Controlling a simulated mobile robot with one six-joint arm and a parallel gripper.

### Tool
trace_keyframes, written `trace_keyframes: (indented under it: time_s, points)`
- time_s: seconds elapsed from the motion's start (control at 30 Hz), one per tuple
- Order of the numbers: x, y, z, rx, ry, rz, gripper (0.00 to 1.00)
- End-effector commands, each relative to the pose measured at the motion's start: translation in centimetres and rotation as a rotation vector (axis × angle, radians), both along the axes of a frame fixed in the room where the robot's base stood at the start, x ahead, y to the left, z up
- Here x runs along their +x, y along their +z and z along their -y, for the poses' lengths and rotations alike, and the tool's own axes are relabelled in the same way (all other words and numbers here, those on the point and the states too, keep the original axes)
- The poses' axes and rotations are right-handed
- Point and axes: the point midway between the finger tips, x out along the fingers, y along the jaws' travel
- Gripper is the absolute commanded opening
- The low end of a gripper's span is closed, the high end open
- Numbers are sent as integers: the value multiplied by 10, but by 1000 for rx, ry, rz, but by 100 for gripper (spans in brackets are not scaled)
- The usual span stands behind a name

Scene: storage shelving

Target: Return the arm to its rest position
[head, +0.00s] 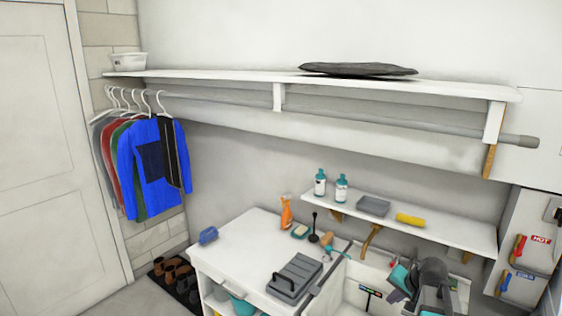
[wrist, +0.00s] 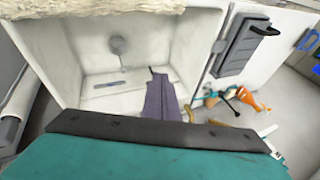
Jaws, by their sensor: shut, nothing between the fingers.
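My arm shows at the lower right of the head view, over the white sink (head: 352,285). Its grey and teal end with my gripper (head: 402,278) is low in front of the wall shelf. The gripper is shut and holds nothing; its fingertips are hard to make out there. In the wrist view, a broad teal part with a dark edge fills the bottom. Beyond it are the sink basin (wrist: 95,65) and a grey-purple strip (wrist: 160,98) at the basin's edge.
A white counter (head: 235,255) holds a grey tray (head: 295,276), an orange spray bottle (head: 286,212) and brushes. A small shelf (head: 440,233) carries two bottles and a yellow roll (head: 410,219). A long shelf (head: 220,80) with a rail runs above. Shirts (head: 150,165) hang left.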

Motion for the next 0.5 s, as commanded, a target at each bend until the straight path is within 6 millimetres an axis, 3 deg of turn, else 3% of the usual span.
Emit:
trace_keyframes:
  time_s: [0.03, 0.2, 0.5]
  points:
    - [-6, -17, -21, -14, 49, -32, 0]
    - [-28, -64, -74, -74, 202, -132, 0]
    - [-81, -135, -151, -182, 474, -292, 0]
